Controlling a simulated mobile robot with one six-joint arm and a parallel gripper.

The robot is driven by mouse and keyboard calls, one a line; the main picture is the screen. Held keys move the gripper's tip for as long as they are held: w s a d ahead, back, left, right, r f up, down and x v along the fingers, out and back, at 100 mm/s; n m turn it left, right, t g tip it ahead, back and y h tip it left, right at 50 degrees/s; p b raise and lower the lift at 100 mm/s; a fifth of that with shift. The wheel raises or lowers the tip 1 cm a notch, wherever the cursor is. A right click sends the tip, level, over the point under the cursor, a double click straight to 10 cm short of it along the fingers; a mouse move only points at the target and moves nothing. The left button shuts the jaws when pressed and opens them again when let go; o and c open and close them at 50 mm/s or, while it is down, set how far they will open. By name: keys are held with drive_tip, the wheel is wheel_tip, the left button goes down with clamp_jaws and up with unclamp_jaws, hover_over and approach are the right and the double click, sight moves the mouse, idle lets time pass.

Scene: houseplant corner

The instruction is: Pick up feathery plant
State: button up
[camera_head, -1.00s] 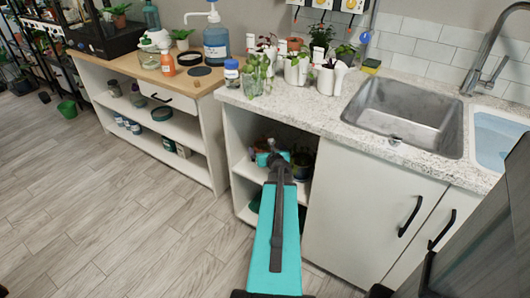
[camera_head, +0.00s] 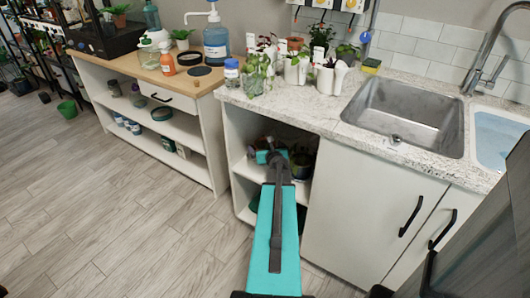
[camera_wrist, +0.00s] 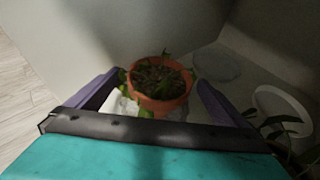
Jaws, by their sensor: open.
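In the wrist view, a small leafy plant (camera_wrist: 158,72) grows in a round terracotta pot (camera_wrist: 161,103). I cannot tell whether its leaves are feathery. The pot stands inside the open shelf bay under the counter. My gripper (camera_wrist: 160,84) is open, with one purple finger on each side of the pot. I cannot tell whether either finger touches it. In the head view, my gripper (camera_head: 270,157) is at the mouth of the shelf bay, and that pot is not clearly visible there.
A clear round dish (camera_wrist: 216,63) lies behind the pot, and a white round container (camera_wrist: 282,108) is to its right. Dark leaves (camera_wrist: 285,135) show at the lower right. A dark pot (camera_head: 302,166) stands in the bay. Several potted plants stand on the speckled counter (camera_head: 325,112) above.

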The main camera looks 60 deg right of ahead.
drive_tip(key=shift+x, duration=1.15)
drive_tip(key=c, duration=1.5)
